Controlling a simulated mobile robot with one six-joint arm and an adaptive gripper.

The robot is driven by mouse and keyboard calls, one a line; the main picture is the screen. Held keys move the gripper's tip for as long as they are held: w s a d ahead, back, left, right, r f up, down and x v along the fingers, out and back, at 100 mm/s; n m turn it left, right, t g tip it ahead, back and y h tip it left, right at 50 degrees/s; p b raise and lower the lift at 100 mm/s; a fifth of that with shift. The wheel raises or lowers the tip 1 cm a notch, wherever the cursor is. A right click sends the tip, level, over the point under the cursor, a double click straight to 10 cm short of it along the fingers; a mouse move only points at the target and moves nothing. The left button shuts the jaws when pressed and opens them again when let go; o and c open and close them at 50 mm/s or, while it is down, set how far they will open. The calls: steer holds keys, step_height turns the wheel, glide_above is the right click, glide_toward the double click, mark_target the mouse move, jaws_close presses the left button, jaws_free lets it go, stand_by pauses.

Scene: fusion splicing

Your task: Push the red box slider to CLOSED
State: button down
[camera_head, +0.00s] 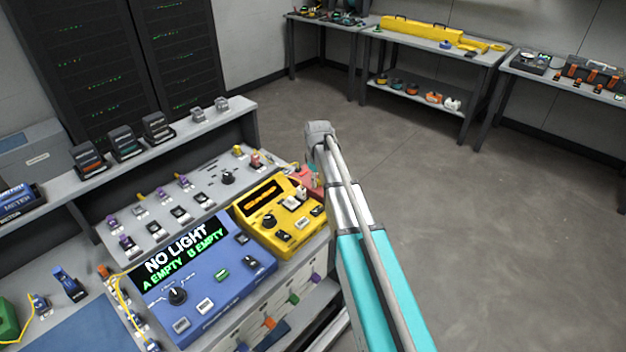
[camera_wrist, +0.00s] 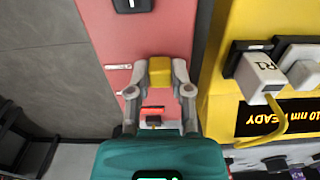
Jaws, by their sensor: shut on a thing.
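The red box (camera_wrist: 116,34) fills the middle of the wrist view. In the head view the red box (camera_head: 306,178) is mostly hidden behind my arm. A yellow slider knob (camera_wrist: 160,70) stands on the box between my fingertips. My gripper (camera_wrist: 160,72) is shut on this knob, with a finger on its left and right sides. Small white marks lie on the box left of the knob; I cannot read them. A small red and black part (camera_wrist: 152,112) shows between my fingers. The slider's end position cannot be told from these views.
The yellow instrument (camera_head: 278,215) stands right beside the red box, with white plugs (camera_wrist: 262,75) and a yellow cable close to my gripper. A blue instrument (camera_head: 205,275) reading NO LIGHT is left of it. Open floor (camera_head: 480,200) lies to the right.

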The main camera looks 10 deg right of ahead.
steer(key=c, duration=0.5)
jaws_free()
steer(key=shift+s, duration=0.25)
steer(key=shift+c, duration=0.2)
steer(key=shift+f, duration=0.1)
steer(key=shift+w, duration=0.15)
steer(key=s+a+r+m+p, duration=0.1)
steer(key=s+m, duration=0.1)
steer(key=s, duration=0.6)
steer(key=s+a+r+m+p, duration=0.1)
steer(key=s+r+m+p, duration=0.1)
steer(key=s, duration=0.7)
steer(key=s+a+r+m+p, duration=0.1)
steer(key=s+m, duration=0.2)
steer(key=s, duration=0.5)
steer(key=shift+s+r, duration=0.25)
